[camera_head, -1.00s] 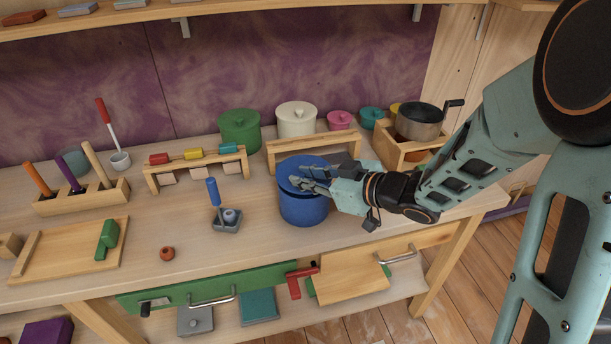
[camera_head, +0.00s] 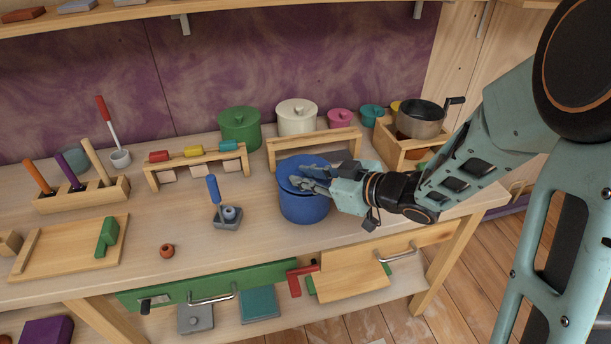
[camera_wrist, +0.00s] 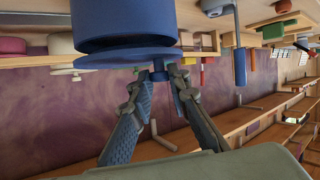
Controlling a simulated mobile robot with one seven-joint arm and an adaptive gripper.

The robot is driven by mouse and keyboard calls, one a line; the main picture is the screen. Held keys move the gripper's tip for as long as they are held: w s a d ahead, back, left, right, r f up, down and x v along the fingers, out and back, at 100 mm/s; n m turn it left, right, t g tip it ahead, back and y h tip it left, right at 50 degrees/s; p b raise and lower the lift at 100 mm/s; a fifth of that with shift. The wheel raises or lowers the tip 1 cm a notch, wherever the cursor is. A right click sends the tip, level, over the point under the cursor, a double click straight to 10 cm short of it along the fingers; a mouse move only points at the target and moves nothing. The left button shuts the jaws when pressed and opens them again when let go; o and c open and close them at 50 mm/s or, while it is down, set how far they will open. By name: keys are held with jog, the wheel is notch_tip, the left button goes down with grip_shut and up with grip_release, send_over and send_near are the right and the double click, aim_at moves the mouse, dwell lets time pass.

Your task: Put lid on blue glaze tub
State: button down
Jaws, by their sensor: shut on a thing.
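The blue glaze tub (camera_head: 304,210) stands on the bench near its front edge. Its blue lid (camera_head: 296,162) is over the tub's mouth, roughly level. My gripper (camera_head: 305,183) reaches in from the right and is shut on the lid's knob. The wrist view is upside down: the tub (camera_wrist: 120,16) is at the top, with the lid (camera_wrist: 125,59) below it and the knob (camera_wrist: 158,70) between my fingertips. A dark band shows between lid and tub; I cannot tell whether the lid is fully seated.
A wooden rack (camera_head: 314,147) stands close behind the tub. A small blue-handled tool in a grey holder (camera_head: 228,220) is to the left. The bench front between is clear.

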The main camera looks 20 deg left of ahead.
jog(key=shift+f+b, duration=0.45)
jog(key=shift+f, duration=0.2)
jog(key=c, duration=1.7)
grip_release()
jog(key=shift+c, duration=0.2)
jog(key=v, duration=1.2)
